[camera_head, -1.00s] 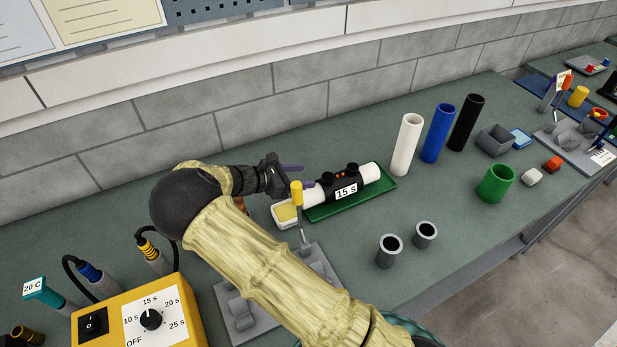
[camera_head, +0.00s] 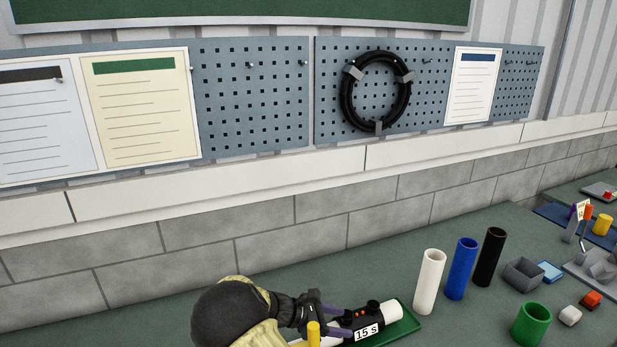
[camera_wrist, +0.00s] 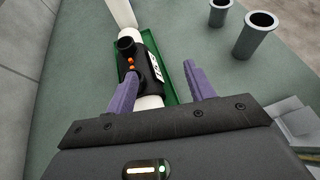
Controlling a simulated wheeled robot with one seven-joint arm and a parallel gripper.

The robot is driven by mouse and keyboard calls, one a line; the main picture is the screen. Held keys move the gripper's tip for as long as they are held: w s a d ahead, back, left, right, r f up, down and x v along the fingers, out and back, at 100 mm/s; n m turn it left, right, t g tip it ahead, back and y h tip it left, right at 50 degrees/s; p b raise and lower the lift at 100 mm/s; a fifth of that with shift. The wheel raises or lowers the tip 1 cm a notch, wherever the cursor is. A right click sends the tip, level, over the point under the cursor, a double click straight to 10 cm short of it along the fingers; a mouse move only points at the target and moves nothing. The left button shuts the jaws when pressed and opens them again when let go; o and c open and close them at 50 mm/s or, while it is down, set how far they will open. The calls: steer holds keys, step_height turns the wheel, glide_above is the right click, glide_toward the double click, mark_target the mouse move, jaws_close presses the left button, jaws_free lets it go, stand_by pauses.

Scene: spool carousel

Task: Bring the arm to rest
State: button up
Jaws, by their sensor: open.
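My gripper (camera_head: 338,322) is low in the head view, at the left end of a white tube (camera_head: 390,313) with a black clamp labelled "15 s" (camera_head: 362,321). The tube lies along a green tray (camera_head: 408,328). In the wrist view my gripper (camera_wrist: 160,84) has its two purple fingers spread wide with nothing held between them. The black clamp (camera_wrist: 140,62) with orange buttons and the white tube lie beyond the fingers, nearer the left one. Whether a finger touches the tube I cannot tell.
White (camera_head: 429,282), blue (camera_head: 461,268) and black (camera_head: 490,261) upright cylinders stand right of the tray. A green cup (camera_head: 531,324) and grey box (camera_head: 523,273) are further right. Two grey cups show in the wrist view, one at the right (camera_wrist: 255,35). A pegboard wall rises behind.

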steer(key=s+d+r+m+g+y, duration=0.2)
steer(key=s+d+m+g+y, duration=0.35)
steer(key=s+d, duration=0.4)
steer(key=s+r+m+t+y, duration=0.2)
steer(key=s+r+m+y, duration=0.1)
steer(key=m, duration=0.4)
steer(key=s+a+r+m+t+y+p, duration=0.1)
steer(key=s+r+m+t+y, duration=0.2)
steer(key=s+m, duration=0.5)
steer(key=shift+a+r+t+y, duration=0.35)
steer(key=shift+r+y, duration=0.1)
steer(key=shift+r, duration=0.4)
steer(key=shift+s, duration=0.2)
